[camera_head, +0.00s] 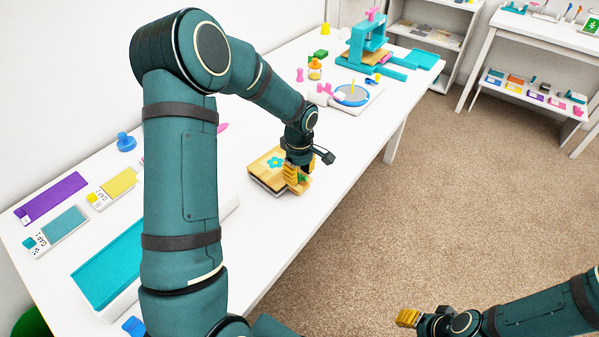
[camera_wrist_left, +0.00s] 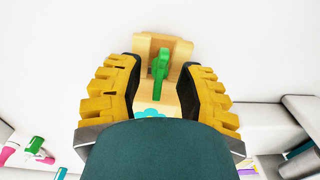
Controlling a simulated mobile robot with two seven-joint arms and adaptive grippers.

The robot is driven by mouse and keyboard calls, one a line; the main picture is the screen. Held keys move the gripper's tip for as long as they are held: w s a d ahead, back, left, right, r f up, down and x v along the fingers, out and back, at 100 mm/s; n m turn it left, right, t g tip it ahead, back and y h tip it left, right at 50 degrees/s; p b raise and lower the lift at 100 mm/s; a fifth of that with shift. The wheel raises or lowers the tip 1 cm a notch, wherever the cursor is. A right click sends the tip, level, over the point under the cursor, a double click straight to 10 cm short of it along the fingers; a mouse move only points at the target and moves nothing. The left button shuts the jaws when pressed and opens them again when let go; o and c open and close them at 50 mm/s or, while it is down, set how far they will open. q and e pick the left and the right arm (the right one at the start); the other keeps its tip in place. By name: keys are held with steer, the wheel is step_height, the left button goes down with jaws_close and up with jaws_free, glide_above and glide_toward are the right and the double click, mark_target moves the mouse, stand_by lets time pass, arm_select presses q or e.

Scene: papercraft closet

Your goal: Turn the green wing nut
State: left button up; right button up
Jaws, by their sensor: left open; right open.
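The green wing nut (camera_wrist_left: 160,66) stands on a light wooden block in the left wrist view, between the two yellow fingers of my left gripper (camera_wrist_left: 158,88). A gap shows on both sides of it, so the fingers look apart from it. In the head view the wooden press (camera_head: 268,178) with a teal flower lies on the white table, and my left gripper (camera_head: 297,174) is over its right side. The wing nut is mostly hidden there behind the fingers. My right gripper (camera_head: 408,318) is off the table over the carpet at the lower right, empty.
The white table (camera_head: 285,225) is clear in front of the press. A blue turntable (camera_head: 352,95) and a teal press frame (camera_head: 370,45) stand further back. Coloured pads, a blue stamp (camera_head: 126,142) and a teal tray (camera_head: 110,262) lie to the left.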

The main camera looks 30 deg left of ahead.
arm_select(q)
jaws_close()
